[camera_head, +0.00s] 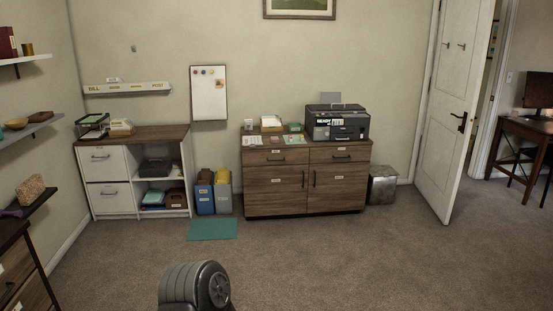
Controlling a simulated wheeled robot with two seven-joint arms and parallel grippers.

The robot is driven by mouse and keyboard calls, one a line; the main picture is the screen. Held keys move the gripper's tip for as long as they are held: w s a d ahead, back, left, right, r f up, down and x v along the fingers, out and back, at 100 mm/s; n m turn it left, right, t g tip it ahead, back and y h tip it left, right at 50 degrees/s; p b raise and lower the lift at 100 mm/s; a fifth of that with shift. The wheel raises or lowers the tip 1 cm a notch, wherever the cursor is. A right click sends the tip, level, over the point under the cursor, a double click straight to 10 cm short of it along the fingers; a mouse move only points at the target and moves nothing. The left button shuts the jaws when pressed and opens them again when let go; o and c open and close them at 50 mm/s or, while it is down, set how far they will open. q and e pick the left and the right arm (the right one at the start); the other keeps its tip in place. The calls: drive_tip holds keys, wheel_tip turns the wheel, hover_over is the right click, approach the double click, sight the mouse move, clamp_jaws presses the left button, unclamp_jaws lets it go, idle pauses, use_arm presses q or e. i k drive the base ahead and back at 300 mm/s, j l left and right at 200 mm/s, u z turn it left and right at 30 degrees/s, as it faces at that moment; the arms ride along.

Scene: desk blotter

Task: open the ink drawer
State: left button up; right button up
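A wooden cabinet (307,206) stands against the back wall in the head view. It has two shut drawers side by side at the top, a left drawer (259,158) and a right drawer (325,157), each with a dark handle and a small pale label. Two shut doors are below them. The labels are too small to read, so I cannot tell which drawer is for ink. A white cabinet (106,204) to the left also has two shut drawers with handles. Neither of my grippers shows in the view.
A dark printer (351,122) sits on the wooden cabinet. Blue and grey bins (205,201) and a metal bin (383,188) flank it. A teal mat (212,229) lies on the carpet. The floor before the cabinet is clear. An open door (452,60) stands at right.

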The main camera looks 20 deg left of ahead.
sight(291, 156)
drive_tip(key=i+j+u, duration=0.5)
drive_tip(key=i, duration=0.3)
drive_tip(key=i+j+u, duration=0.3)
drive_tip(key=i, duration=0.7)
drive_tip(key=i+u, duration=0.3)
drive_tip(key=i, duration=0.75)
drive_tip(key=i+j+z, duration=0.1)
drive_tip(key=i+z, duration=0.35)
drive_tip(key=i+j+z, duration=0.25)
drive_tip(key=i+z, duration=0.15)
drive_tip(key=i+j+z, duration=1)
drive_tip(key=j+z, duration=0.3)
drive_tip(key=j, duration=0.15)
drive_tip(key=i+j+z, duration=0.1)
drive_tip(key=j+z, duration=0.35)
drive_tip(key=j, duration=0.2)
